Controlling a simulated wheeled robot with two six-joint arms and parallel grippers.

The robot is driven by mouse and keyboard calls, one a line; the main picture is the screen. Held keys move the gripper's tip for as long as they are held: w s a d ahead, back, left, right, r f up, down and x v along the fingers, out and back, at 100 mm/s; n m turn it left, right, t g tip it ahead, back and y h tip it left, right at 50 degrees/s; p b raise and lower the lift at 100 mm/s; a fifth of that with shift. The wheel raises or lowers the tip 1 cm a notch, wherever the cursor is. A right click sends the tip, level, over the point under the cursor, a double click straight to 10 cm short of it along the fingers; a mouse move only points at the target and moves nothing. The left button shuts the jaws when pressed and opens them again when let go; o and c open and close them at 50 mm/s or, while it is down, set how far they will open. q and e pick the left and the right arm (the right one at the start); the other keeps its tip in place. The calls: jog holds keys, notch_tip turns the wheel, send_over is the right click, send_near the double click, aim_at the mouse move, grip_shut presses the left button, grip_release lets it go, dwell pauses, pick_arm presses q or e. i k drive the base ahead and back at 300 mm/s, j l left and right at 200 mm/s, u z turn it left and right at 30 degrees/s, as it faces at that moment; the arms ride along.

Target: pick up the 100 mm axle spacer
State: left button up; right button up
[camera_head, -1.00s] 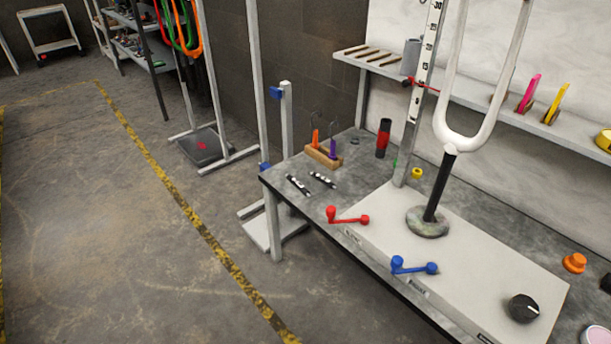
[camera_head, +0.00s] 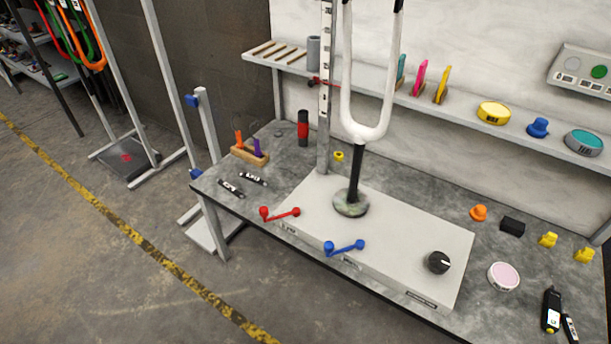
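Two short dark rods with white markings lie on the left end of the grey workbench (camera_head: 205,187). They look like axle spacers: a nearer rod (camera_head: 231,189) and a farther rod (camera_head: 254,179). Their markings are too small to read, so I cannot tell which, if either, is the 100 mm one. Both lie flat and apart, in front of a wooden block (camera_head: 262,159) holding orange and purple tools. Neither of my grippers is in view.
A white box with a red crank (camera_head: 280,213), a blue crank (camera_head: 344,248) and a black knob (camera_head: 438,262) fills the bench middle. A white fork (camera_head: 367,130) stands on it. A black-red cylinder (camera_head: 303,129) stands behind.

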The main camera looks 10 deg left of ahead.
aim_at(257, 181)
jog(key=i+j+z, duration=0.15)
jog(key=j+z, duration=1.05)
jog(key=j, duration=0.15)
jog(key=j+z, duration=0.4)
